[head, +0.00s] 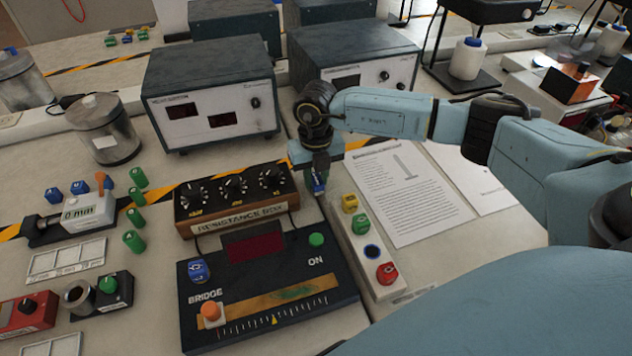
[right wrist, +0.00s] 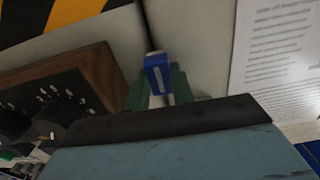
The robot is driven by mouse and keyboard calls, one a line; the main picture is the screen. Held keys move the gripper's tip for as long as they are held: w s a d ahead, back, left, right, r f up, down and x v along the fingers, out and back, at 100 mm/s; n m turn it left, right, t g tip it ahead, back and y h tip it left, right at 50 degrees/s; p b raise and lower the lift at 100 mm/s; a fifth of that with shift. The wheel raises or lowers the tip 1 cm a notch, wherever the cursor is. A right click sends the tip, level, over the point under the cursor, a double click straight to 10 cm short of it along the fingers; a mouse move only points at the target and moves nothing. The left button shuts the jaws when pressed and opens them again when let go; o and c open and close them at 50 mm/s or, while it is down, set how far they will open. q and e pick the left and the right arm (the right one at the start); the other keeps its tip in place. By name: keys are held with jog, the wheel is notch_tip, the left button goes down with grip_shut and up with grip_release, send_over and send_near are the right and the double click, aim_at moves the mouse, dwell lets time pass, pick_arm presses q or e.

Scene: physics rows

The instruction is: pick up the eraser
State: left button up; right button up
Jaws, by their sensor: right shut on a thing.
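A small blue block with a pale label, which I take to be the eraser (right wrist: 157,76), is between the green fingers of my right gripper (right wrist: 155,88) in the right wrist view. In the head view the right gripper (head: 318,180) points down beside the resistance box's right end, with the blue eraser (head: 319,187) at its fingertips. The right gripper is shut on the eraser. I cannot tell whether the eraser touches the table or hangs just above it. My left gripper is not in view.
The resistance box (head: 236,199) stands left of the right gripper, with the bridge unit (head: 340,290) in front. A pale strip with coloured knobs (head: 350,235) lies just in front. A printed sheet (head: 410,190) lies flat to the right. Grey instruments (head: 211,95) stand behind.

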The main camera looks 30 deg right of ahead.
aim_at(316, 179)
notch_tip(316, 179, up, 9)
jog(key=shift+p, duration=0.6)
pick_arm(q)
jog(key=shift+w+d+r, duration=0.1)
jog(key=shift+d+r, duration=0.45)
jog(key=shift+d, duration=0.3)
pick_arm(e)
jog(key=shift+r, duration=0.5)
jog(key=o, duration=0.4)
jog(key=c, duration=0.3)
